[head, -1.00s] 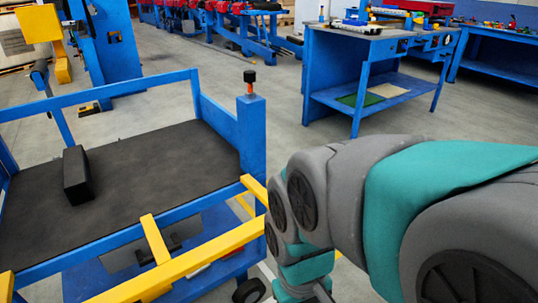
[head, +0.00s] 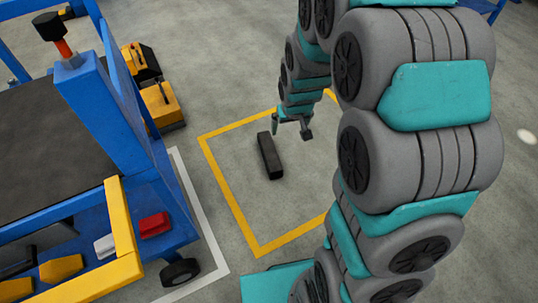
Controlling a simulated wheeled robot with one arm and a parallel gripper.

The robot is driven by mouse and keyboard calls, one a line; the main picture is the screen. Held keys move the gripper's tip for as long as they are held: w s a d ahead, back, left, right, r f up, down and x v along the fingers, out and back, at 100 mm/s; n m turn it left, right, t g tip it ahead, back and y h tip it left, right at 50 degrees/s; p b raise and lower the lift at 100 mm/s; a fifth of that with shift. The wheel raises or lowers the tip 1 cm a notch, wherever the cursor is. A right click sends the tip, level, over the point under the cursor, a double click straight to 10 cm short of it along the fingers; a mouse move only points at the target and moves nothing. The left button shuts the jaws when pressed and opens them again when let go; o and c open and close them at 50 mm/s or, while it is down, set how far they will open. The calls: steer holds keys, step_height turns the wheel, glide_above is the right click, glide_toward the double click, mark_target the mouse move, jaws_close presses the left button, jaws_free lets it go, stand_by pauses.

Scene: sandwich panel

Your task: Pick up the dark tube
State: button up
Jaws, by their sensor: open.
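A dark tube (head: 269,156), a black elongated box shape, lies on the grey floor inside a yellow taped outline (head: 228,194). My gripper (head: 290,131) hangs at the end of my arm, just to the right of the tube's upper end in the head view. Its fingers are apart and nothing shows between them. The gripper appears to be above the floor, but its exact height over the tube cannot be told. No part of the tube is hidden.
A blue cart (head: 115,125) with a dark top stands at the left, a hammer-like tool (head: 54,32) upright on its post. Its lower shelf holds a red block (head: 154,224) and yellow pieces (head: 61,268). Yellow-and-black equipment (head: 158,100) stands behind it.

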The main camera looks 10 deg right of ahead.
steer(key=w+f+t+b, duration=0.1)
steer(key=w+f+t, duration=0.1)
steer(key=w+f, duration=0.65)
steer(key=t+b, duration=0.3)
steer(key=t, duration=0.2)
glide_above(270, 152)
steer(key=s+d, duration=0.1)
steer(key=s, duration=0.3)
step_height(270, 152, down, 20)
steer(key=f, duration=0.1)
steer(key=f+t, duration=0.1)
steer(key=f, duration=0.2)
steer(key=s+f+y, duration=0.1)
steer(key=f, duration=0.2)
steer(key=f+t+b, duration=0.1)
steer(key=f, duration=0.2)
steer(key=shift+s+a+f+n+t, duration=0.15)
steer(key=shift+s+a+n+t, duration=0.15)
steer(key=shift+s+a, duration=0.1)
steer(key=shift+x, duration=3.85)
steer(key=shift+s+d+f, duration=0.1)
steer(key=shift+d, duration=0.05)
jaws_close()
